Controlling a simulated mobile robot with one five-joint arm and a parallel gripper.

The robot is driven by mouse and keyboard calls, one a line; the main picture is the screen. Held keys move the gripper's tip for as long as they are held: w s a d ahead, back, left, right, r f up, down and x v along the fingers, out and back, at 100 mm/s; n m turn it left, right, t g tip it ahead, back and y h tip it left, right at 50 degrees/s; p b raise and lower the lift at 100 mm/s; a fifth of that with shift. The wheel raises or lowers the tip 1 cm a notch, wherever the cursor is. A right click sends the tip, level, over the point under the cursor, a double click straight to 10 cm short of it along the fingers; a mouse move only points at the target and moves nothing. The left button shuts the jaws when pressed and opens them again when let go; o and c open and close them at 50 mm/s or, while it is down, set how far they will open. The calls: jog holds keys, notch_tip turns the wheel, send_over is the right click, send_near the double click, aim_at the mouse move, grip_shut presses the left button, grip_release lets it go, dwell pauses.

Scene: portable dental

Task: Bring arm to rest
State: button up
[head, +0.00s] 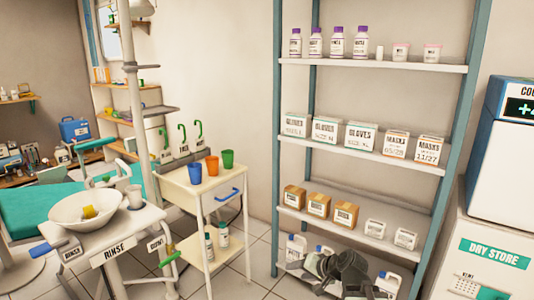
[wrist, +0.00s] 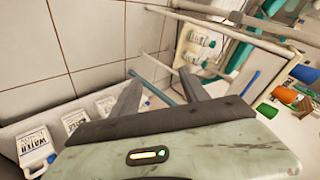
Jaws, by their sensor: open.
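My gripper (wrist: 160,84) shows in the wrist view with its two dark fingers apart. Nothing is between the fingers; past them are floor tiles and a thin blue-grey bar. In the head view, dark parts of my arm (head: 345,272) show low in front of the shelf's bottom level and hide part of it. The gripper's fingers cannot be made out clearly there.
White jugs (head: 296,248) stand on the bottom of the shelf rack (head: 372,64); labelled jugs (wrist: 35,148) show at left in the wrist view. A white cart (head: 215,190) holds coloured cups. A rinse basin (head: 85,209) is at left, a dry store cabinet (head: 490,255) at right.

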jog(key=s+a+f+n+g+h, duration=0.2)
jog(key=s+a+f+n+g, duration=0.15)
jog(key=s+f, duration=0.2)
jog(key=s+d+f+g+h, duration=0.2)
jog(key=s+d+g+h, duration=0.2)
jog(key=s+d, duration=0.45)
notch_tip(320, 180, up, 38)
jog(key=p, duration=3.8)
jog(key=shift+w, duration=0.15)
jog(key=shift+d, duration=0.1)
jog(key=c, duration=0.4)
jog(key=shift+o, duration=0.2)
